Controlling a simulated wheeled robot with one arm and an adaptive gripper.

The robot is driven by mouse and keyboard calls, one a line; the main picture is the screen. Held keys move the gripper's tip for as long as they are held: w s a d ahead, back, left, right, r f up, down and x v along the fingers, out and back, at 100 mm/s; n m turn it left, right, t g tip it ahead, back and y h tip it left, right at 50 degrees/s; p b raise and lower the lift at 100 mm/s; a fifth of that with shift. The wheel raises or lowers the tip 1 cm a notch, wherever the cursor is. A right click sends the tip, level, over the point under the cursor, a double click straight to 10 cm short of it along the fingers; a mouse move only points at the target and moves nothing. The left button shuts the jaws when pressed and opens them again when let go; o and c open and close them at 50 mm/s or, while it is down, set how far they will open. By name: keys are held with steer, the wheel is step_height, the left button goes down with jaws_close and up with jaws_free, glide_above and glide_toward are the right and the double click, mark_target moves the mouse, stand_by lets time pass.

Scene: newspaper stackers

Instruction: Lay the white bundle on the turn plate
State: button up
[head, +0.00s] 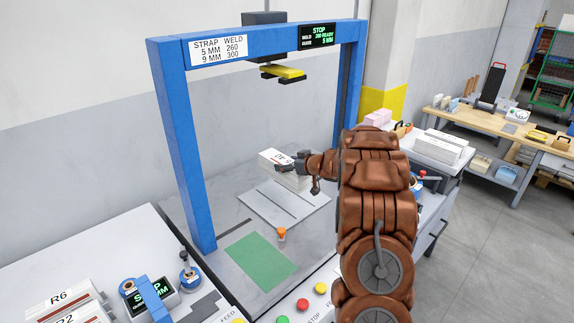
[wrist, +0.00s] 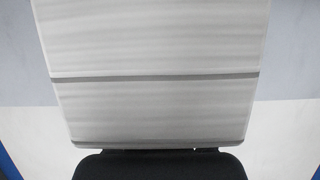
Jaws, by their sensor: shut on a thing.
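The white bundle (head: 285,168) is a stack of white sheets with a label on top, and it is in my gripper (head: 300,162). In the wrist view the bundle (wrist: 155,45) fills the upper middle, with dark lines across it. The turn plate (head: 268,206) is the pale square with dark slots under the blue frame. The bundle is over or at the plate's far edge; I cannot tell whether it touches. My gripper is shut on the bundle, its fingers partly hidden by the bundle and my arm.
A blue frame (head: 175,130) spans the station, with a yellow and black press head (head: 283,72) above. A green mat (head: 262,262) and an orange peg (head: 282,235) lie in front of the plate. Another white stack (head: 437,148) stands on the right table.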

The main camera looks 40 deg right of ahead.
mark_target(304, 187)
steer(key=shift+s+r+p, duration=0.1)
steer(key=shift+r+p, duration=0.15)
steer(key=shift+p, duration=0.25)
steer(key=shift+f+b, duration=1.45)
steer(key=shift+f, duration=2.55)
steer(key=shift+f, duration=0.6)
steer(key=o, duration=1.9)
steer(key=shift+f, duration=0.1)
steer(key=shift+s, duration=0.1)
steer(key=v, duration=1.2)
steer(key=shift+f, duration=0.1)
